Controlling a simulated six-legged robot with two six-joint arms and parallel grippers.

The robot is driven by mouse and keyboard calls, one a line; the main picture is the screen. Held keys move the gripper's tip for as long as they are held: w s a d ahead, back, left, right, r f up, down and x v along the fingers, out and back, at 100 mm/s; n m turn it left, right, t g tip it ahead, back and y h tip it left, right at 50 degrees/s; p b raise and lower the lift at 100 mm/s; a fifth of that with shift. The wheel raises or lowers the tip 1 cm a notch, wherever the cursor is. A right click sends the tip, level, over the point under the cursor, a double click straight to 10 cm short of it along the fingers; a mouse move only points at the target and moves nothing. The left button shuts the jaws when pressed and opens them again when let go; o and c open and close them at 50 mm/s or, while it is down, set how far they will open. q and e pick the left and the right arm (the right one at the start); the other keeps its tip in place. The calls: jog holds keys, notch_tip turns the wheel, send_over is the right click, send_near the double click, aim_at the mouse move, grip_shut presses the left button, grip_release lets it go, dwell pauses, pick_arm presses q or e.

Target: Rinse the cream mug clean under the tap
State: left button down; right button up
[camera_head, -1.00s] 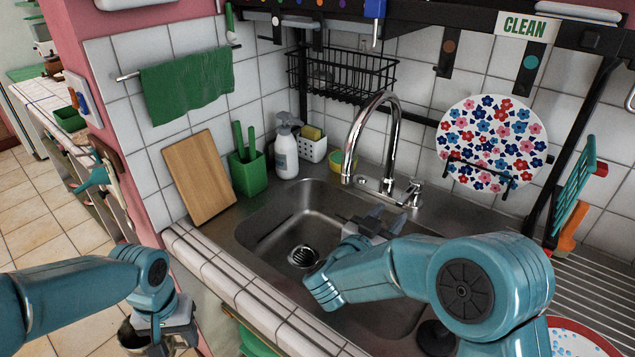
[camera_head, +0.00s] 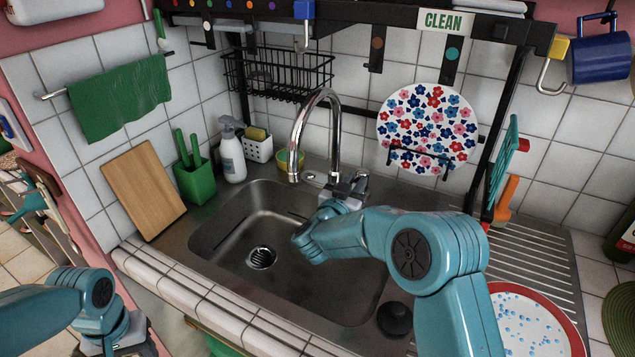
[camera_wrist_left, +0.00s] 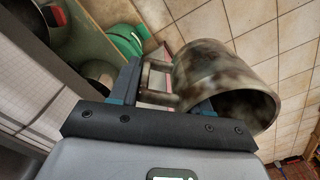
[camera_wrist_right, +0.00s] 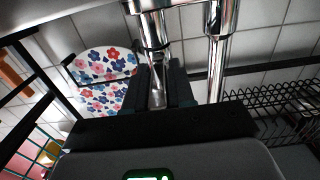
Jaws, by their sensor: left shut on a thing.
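The cream mug (camera_wrist_left: 225,85) shows in the left wrist view, smeared with brown dirt. My left gripper (camera_wrist_left: 160,88) is shut on its handle; the mug hangs beside the counter, over the tiled floor. In the head view my left wrist is at the lower left edge and the mug is out of sight. The chrome tap (camera_head: 318,125) arches over the steel sink (camera_head: 225,225); no water shows. My right gripper (camera_head: 348,187) is at the tap's base. In the right wrist view its fingers (camera_wrist_right: 160,88) stand on either side of a chrome lever; whether they grip it is unclear.
A soap bottle (camera_head: 231,150), green utensil pot (camera_head: 194,182) and wooden board (camera_head: 142,190) stand behind and left of the sink. A flowered plate (camera_head: 428,125) is on the wall. A red-rimmed plate (camera_head: 530,320) lies on the drainer. The sink basin is empty.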

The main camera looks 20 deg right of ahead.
grip_shut()
pick_arm(q)
notch_tip(320, 180, down, 3)
jog(key=b, duration=0.3)
pick_arm(e)
jog(key=n+t+y, duration=0.1)
jog(key=s+d+n+t+y, duration=0.1)
jog(key=shift+d+f+y, duration=0.1)
jog(key=shift+y, duration=0.2)
pick_arm(q)
jog(key=shift+f, duration=0.15)
pick_arm(e)
jog(key=shift+n+t+y, duration=0.5)
jog(key=shift+r, duration=0.2)
jog(key=o, duration=0.5)
grip_release()
jog(key=shift+o, duration=0.2)
